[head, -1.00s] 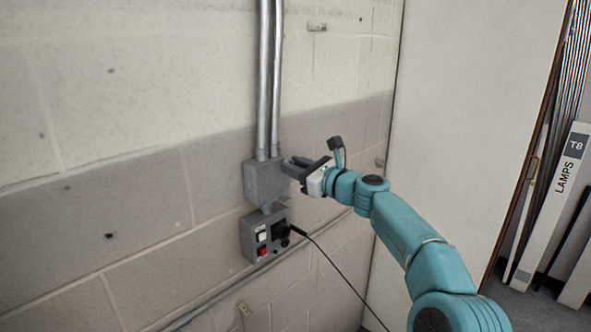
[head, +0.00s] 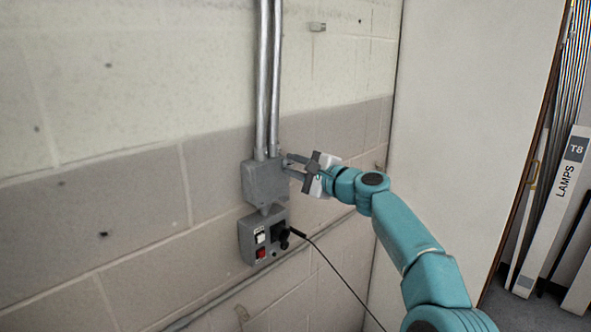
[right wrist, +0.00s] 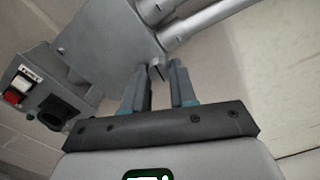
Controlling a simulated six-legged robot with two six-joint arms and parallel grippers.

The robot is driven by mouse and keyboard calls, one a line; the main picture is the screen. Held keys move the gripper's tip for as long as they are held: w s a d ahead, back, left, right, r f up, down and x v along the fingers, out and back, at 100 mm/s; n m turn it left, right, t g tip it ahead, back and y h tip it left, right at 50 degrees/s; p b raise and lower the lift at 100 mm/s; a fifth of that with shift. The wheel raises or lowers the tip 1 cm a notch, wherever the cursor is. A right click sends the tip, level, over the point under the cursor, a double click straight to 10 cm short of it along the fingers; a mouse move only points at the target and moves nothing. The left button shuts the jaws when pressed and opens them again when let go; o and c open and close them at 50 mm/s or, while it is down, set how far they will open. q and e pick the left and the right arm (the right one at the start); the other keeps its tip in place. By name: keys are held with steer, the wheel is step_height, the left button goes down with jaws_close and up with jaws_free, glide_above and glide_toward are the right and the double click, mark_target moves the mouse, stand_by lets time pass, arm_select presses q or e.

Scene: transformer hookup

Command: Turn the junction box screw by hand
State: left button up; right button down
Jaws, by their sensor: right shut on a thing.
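The grey junction box (head: 265,182) is fixed to the block wall, below two metal conduits. It also shows in the right wrist view (right wrist: 108,38). My right gripper (head: 288,166) reaches in from the right, its fingers at the box's right side. In the right wrist view, a small grey screw (right wrist: 157,70) sticks out by the box edge, between the two fingers. The gripper is shut on it; the exact contact is hard to see. My left gripper is out of view.
A grey control box (head: 262,238) with a white and a red switch hangs just below. A black cable (head: 335,270) runs from its plug down to the right. A pale panel (head: 460,120) stands to the right of the wall.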

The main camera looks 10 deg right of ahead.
steer(key=n, duration=0.4)
steer(key=shift+n+b, duration=0.3)
steer(key=shift+b, duration=0.05)
steer(key=n, duration=0.4)
steer(key=shift+n+b, duration=0.3)
steer(key=n, duration=0.5)
steer(key=shift+a+f, duration=0.1)
steer(key=shift+f+n, duration=0.1)
steer(key=shift+n, duration=1.5)
steer(key=c, duration=0.9)
jaws_free()
